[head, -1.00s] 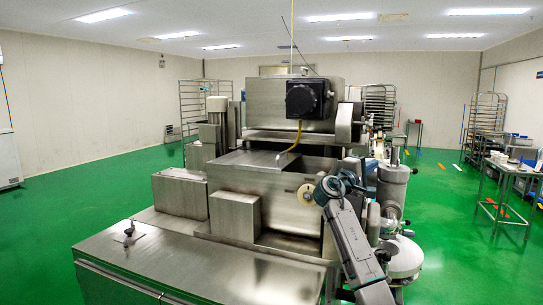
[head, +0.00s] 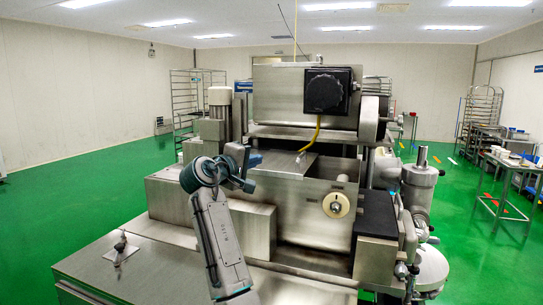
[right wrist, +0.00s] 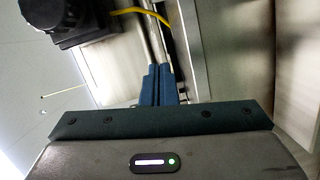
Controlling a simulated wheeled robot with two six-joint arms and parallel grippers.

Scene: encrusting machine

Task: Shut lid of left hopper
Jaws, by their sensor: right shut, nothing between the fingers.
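The steel encrusting machine (head: 300,205) fills the middle of the head view. A flat steel panel (head: 285,164), which looks like the left hopper's lid, lies about level on its top. I cannot tell whether it is fully shut. My right gripper (head: 256,160) is just over the panel's left end in the head view; contact is unclear. In the right wrist view its blue fingers (right wrist: 158,85) are together and empty, pointing toward steel edges. My left gripper is not in view.
A black box (head: 328,91) with a yellow cable (head: 312,135) sits on the raised steel housing behind the panel. A cream knob (head: 336,205) is on the front. Steel boxes stand at the left, a pump-like cylinder (head: 420,185) at the right.

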